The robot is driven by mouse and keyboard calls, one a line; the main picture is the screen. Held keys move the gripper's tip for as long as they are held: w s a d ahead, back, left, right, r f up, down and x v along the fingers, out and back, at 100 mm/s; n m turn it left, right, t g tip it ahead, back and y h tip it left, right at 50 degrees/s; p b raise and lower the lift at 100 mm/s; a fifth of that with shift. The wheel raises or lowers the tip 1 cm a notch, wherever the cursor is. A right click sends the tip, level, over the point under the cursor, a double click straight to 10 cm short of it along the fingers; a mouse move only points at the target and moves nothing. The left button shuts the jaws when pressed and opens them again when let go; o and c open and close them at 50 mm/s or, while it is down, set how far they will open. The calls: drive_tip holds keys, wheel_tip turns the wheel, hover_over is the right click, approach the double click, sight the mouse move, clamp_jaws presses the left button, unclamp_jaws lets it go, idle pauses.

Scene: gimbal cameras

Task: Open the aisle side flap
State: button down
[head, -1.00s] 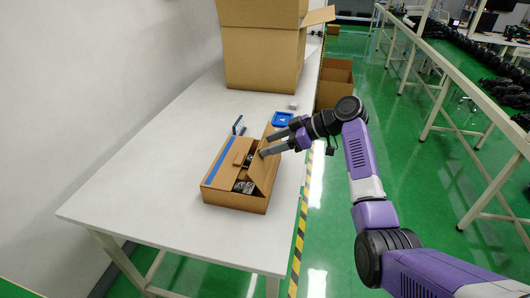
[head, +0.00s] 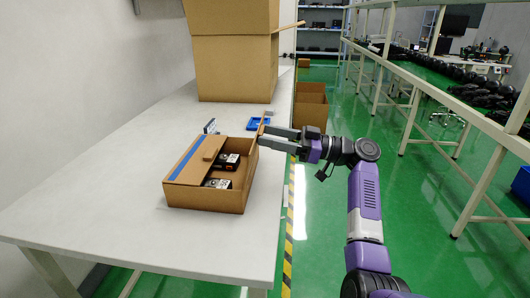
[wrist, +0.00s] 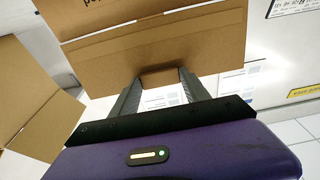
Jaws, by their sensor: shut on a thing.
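A small open cardboard box (head: 205,198) sits on the white table near its aisle edge. Dark and silver devices (head: 227,162) show inside the opening.
A large cardboard box (head: 236,67) stands on the table (head: 120,190) behind. A blue tray (head: 258,123) and a small grey item (head: 210,126) lie beyond the small box. Another carton (head: 311,106) stands on the floor in the aisle.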

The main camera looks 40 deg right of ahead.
drive_tip(key=s+f+t+y+b, duration=0.1)
drive_tip(key=b, duration=0.5)
drive_tip(key=s+d+f+t+y+b, duration=0.1)
drive_tip(key=f+t+b, duration=0.1)
drive_tip(key=b, duration=0.4)
drive_tip(key=s+d+f+t+y+b, duration=0.1)
drive_tip(key=f+b, duration=0.1)
drive_tip(key=b, duration=0.5)
drive_tip(key=shift+d+f+t+y, duration=0.15)
drive_tip(key=shift+f+t+y, duration=0.05)
drive_tip(key=shift+t+y, duration=0.1)
drive_tip(key=shift+f+b, duration=0.4)
drive_tip(key=shift+b, duration=0.65)
drive_tip(key=shift+f, duration=0.1)
drive_tip(key=c, duration=0.5)
unclamp_jaws()
drive_tip(key=shift+w, duration=0.15)
drive_tip(key=shift+s, duration=0.2)
